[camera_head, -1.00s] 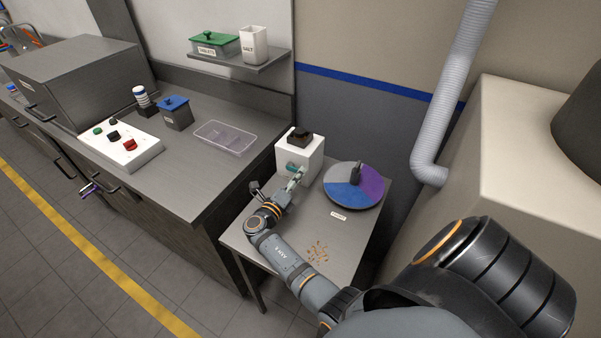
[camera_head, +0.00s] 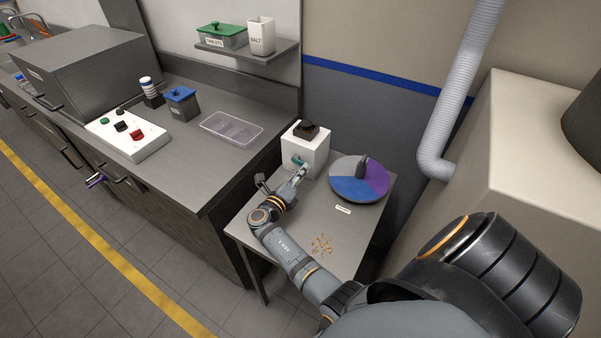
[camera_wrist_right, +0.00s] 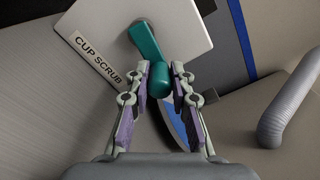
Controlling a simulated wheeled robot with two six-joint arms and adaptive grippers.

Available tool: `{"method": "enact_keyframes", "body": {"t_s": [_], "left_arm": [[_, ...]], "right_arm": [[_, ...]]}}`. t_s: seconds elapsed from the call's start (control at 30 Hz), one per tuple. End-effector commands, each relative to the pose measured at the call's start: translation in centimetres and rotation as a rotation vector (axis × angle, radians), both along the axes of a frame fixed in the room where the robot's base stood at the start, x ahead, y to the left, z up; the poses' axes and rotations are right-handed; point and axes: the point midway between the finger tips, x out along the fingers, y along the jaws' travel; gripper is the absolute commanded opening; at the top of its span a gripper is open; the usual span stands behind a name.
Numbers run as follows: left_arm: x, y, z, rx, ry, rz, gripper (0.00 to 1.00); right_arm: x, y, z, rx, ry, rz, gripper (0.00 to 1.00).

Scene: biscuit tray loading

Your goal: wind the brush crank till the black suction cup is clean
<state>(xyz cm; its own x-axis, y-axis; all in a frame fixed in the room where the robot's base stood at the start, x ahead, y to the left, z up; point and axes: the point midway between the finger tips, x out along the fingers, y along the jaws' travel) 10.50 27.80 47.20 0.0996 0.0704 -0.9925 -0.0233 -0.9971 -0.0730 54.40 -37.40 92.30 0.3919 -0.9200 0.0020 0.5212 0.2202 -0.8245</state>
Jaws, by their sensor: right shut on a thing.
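A white box (camera_head: 293,158) labelled CUP SCRUB stands at the back of the small grey table, and its front also shows in the right wrist view (camera_wrist_right: 186,30). A teal crank (camera_wrist_right: 146,42) sticks out of the front of this box, with a rounded knob at its end. My right gripper (camera_wrist_right: 160,88) is shut on the crank's knob, which sits between its purple finger pads. A black block (camera_head: 306,130) sits on top of the box; I cannot tell if it is the suction cup or how clean it is. My left gripper is not in view.
A round disc (camera_head: 346,188) in grey, blue and purple with a dark upright piece stands right of the box. Brown crumbs (camera_head: 321,244) lie on the table's front. A counter (camera_head: 205,178) with a clear tray (camera_head: 205,124) borders the left; a ribbed hose (camera_head: 459,80) hangs right.

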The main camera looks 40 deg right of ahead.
Motion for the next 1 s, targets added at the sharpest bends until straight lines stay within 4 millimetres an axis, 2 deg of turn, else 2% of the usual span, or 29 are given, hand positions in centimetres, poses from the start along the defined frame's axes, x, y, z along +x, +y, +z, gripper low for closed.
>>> {"method": "enact_keyframes", "body": {"t_s": [0.5,1.0], "left_arm": [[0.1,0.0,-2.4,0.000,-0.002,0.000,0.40],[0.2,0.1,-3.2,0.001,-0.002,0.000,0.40]], "right_arm": [[0.5,0.0,-1.5,0.135,-0.339,0.001,0.00],[0.8,0.1,-1.7,0.182,-0.456,0.001,0.00]]}}
